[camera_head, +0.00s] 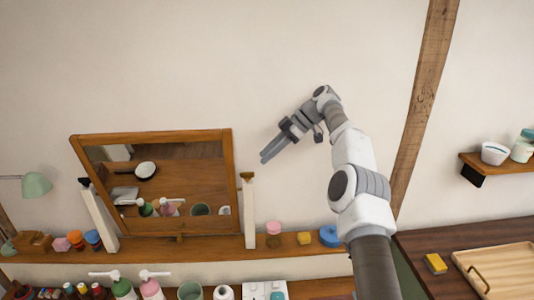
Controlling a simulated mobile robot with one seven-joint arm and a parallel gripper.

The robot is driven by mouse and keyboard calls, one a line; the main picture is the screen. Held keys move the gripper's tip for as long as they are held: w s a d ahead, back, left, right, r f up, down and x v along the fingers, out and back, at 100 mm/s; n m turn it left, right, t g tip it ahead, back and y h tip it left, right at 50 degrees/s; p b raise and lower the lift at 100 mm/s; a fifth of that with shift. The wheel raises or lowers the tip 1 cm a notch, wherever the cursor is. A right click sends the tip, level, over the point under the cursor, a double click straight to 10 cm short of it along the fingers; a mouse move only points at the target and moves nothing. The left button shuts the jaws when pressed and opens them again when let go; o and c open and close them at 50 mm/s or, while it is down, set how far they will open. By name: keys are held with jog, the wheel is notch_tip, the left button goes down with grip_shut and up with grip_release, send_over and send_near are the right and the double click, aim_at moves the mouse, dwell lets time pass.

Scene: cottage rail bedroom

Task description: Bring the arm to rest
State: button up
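My gripper (270,152) is at the end of my raised arm, in front of the bare wall and up to the right of the framed mirror (234,170). Its fingers point down and to the left. They appear close together, with nothing visible held, but the angle and small size do not show clearly whether they are shut. My arm (352,150) rises from the bottom of the view, right of centre, and bends left at the wrist. The gripper is apart from the shelf and the objects below it.
A wooden ledge (205,246) carries a pink-topped jar (273,228), a blue round item (329,236) and small blocks. Bottles and cups stand below. At right are a dark wooden top (420,245) with a tray (500,268), a wall shelf (480,163) and a wooden post (425,95).

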jog(key=s+a+r+m+h+b, duration=0.2)
jog(key=s+a+r+m+h, duration=0.15)
jog(key=s+r, duration=0.3)
jog(key=s+d+r+m+t+h+b, duration=0.25)
jog(key=s+m, duration=0.25)
jog(key=s, duration=0.7)
jog(key=s+d+f+m+t+h+b, duration=0.1)
jog(key=s+d+f+m, duration=0.2)
jog(key=s, duration=0.5)
jog(key=s+d+f+m+t+h+b, duration=0.1)
jog(key=s+d+f+m, duration=0.2)
jog(key=s, duration=0.6)
jog(key=s+d+f+m+t+h+b, duration=0.1)
jog(key=s+d+f+m, duration=0.2)
jog(key=s, duration=0.6)
notch_tip(320, 180, down, 3)
jog(key=shift+r+m, duration=0.15)
jog(key=shift+m, duration=0.2)
jog(key=shift+o, duration=0.7)
